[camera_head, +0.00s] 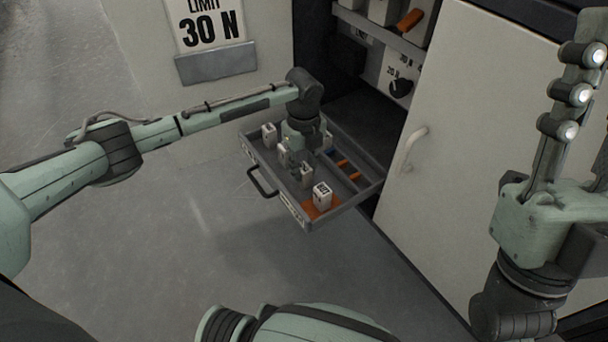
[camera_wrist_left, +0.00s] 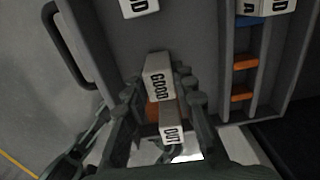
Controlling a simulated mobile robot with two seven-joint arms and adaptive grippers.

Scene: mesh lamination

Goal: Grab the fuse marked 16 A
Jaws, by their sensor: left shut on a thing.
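An open grey drawer (camera_head: 345,205) holds several white block-shaped fuses. My left gripper (camera_head: 296,163) reaches down into it from above. In the left wrist view its fingers (camera_wrist_left: 158,88) are closed around a white block marked GOOD (camera_wrist_left: 157,78). A block marked OUT (camera_wrist_left: 172,130) shows close below it, partly behind the gripper. In the head view a white block (camera_head: 322,194) stands on an orange patch at the near corner, and another (camera_head: 269,135) stands at the far left. I cannot read 16 A on any block.
The drawer has a dark front handle (camera_head: 262,182) and narrow side compartments with orange pieces (camera_wrist_left: 243,62). A cabinet door (camera_head: 470,95) with a pale handle (camera_head: 413,148) stands to the right. A sign reading 30 N (camera_head: 211,28) hangs behind. The floor in front is clear.

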